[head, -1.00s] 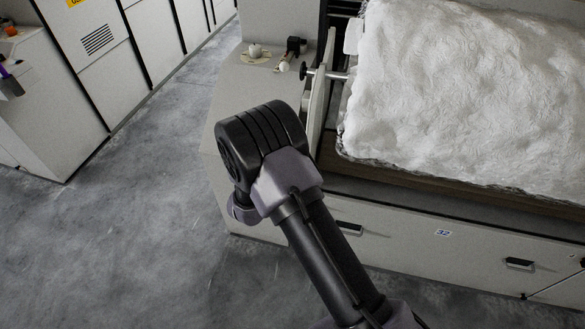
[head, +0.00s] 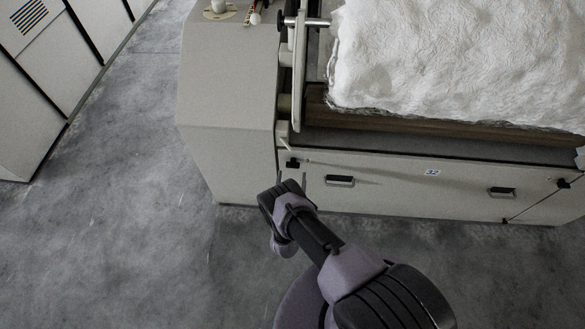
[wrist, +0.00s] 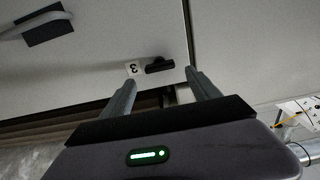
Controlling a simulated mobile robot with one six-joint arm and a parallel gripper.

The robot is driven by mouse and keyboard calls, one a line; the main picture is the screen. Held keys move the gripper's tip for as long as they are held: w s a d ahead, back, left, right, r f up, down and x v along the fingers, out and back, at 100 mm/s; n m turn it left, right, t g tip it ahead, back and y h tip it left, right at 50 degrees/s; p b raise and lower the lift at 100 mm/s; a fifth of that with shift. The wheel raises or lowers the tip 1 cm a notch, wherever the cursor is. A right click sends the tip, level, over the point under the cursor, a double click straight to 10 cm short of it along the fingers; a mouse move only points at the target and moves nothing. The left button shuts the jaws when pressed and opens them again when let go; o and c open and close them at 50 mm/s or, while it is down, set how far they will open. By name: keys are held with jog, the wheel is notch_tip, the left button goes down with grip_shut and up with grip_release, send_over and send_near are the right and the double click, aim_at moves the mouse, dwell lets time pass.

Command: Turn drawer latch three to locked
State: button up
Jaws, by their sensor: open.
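Latch three is a small black latch on the pale drawer front. It shows in the wrist view (wrist: 160,65) beside a white label with a 3 (wrist: 134,69), its lever lying nearly level across the picture. In the head view the latch (head: 292,162) sits at the drawer's upper left corner, left of a dark drawer handle (head: 340,181). My gripper (wrist: 160,77) is open and empty, its fingers pointing at the drawer front on either side of the latch, apparently not touching it. In the head view my gripper (head: 291,176) is just below the latch.
A second dark latch (head: 563,183) and handle (head: 502,191) are farther right, past the 32 label (head: 432,172). White fibre (head: 450,60) lies above the drawers. A rod with a black knob (head: 283,22) juts out at the upper left. The grey floor (head: 130,240) at left is clear.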

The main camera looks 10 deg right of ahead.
aim_at(293, 167)
jog(key=b+x, duration=0.2)
jog(key=x, duration=0.2)
jog(key=shift+w+d+f, duration=0.1)
jog(key=shift+w+f, duration=0.05)
jog(key=shift+w, duration=0.2)
jog(key=c, duration=1.4)
jog(key=shift+o, duration=0.2)
